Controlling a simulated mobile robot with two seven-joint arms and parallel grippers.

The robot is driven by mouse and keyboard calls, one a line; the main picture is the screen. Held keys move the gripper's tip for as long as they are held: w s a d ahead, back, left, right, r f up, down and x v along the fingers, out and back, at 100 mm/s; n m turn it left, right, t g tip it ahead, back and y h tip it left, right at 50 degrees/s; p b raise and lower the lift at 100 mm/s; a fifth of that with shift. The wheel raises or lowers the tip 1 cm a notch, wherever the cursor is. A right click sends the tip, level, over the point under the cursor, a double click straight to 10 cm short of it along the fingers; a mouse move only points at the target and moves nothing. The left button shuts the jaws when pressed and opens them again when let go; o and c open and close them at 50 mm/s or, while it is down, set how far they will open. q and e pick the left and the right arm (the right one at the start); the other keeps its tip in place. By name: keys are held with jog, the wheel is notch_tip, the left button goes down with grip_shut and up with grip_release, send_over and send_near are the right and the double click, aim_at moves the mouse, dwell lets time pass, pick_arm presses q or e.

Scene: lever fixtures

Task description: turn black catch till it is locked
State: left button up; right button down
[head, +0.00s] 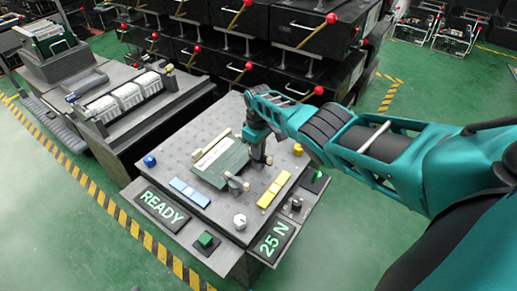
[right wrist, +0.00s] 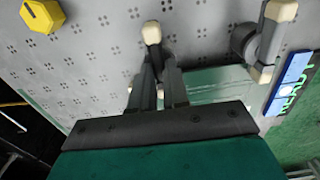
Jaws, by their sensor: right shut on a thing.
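My right gripper (head: 262,158) reaches down to the right end of the grey-green block (head: 221,165) on the panel. In the right wrist view its fingers (right wrist: 159,85) are closed around a slim handle whose pale tip (right wrist: 151,33) sticks out past them. I take this handle to be the black catch; the fingers hide most of it, and I cannot tell its angle or whether it is locked. A second dark lever with pale ends (head: 237,184) stands at the block's front, apart from the gripper; it also shows in the right wrist view (right wrist: 262,40). My left gripper is out of view.
The panel (head: 222,105) carries blue switches (head: 188,192), yellow switches (head: 273,190), a white knob (head: 240,221), a blue knob (head: 150,161) and a yellow knob (head: 298,149). Signs read READY (head: 161,207) and 25 N (head: 274,240). Dark racks with red-balled levers stand behind.

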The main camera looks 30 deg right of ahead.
jog(key=c, duration=1.1)
grip_release()
notch_tip(320, 180, up, 13)
jog(key=p, duration=0.8)
